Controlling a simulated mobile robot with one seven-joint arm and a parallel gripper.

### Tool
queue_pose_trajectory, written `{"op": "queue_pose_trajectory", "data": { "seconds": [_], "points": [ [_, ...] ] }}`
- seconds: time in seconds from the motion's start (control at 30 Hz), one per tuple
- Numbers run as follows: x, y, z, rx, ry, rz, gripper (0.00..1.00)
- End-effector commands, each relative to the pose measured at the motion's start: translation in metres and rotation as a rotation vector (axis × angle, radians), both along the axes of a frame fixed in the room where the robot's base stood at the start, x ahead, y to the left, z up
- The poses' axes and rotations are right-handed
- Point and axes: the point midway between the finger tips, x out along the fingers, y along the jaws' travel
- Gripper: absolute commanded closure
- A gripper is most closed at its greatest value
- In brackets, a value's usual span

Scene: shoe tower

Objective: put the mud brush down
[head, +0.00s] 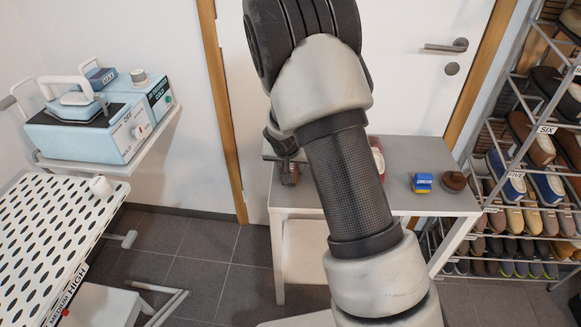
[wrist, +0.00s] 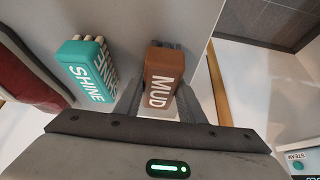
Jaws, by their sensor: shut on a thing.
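The mud brush (wrist: 160,72) is a brown block with white MUD lettering and dark bristles at its far end. My gripper (wrist: 160,98) is shut on it, one finger on each side. In the head view the brush (head: 291,174) shows as a small brown patch below my gripper (head: 284,150), at the left end of the grey table (head: 415,152). My arm hides much of the table there. I cannot tell whether the bristles touch the tabletop.
A teal SHINE brush (wrist: 84,70) stands left of the mud brush, with a red object (wrist: 24,82) beyond it. A blue-and-yellow box (head: 422,183) and a brown round item (head: 454,181) sit on the table's right. A shoe rack (head: 516,150) stands at right.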

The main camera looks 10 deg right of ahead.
Motion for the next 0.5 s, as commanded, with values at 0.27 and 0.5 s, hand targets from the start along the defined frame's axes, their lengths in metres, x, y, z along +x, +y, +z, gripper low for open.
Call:
{"op": "queue_pose_trajectory", "data": {
  "seconds": [0.27, 0.5],
  "points": [
    [0.0005, 0.0001, -0.0036, 0.001, -0.001, 0.000, 0.89],
    [0.0001, 0.0000, -0.0022, 0.000, 0.000, 0.000, 0.46]
  ]
}}
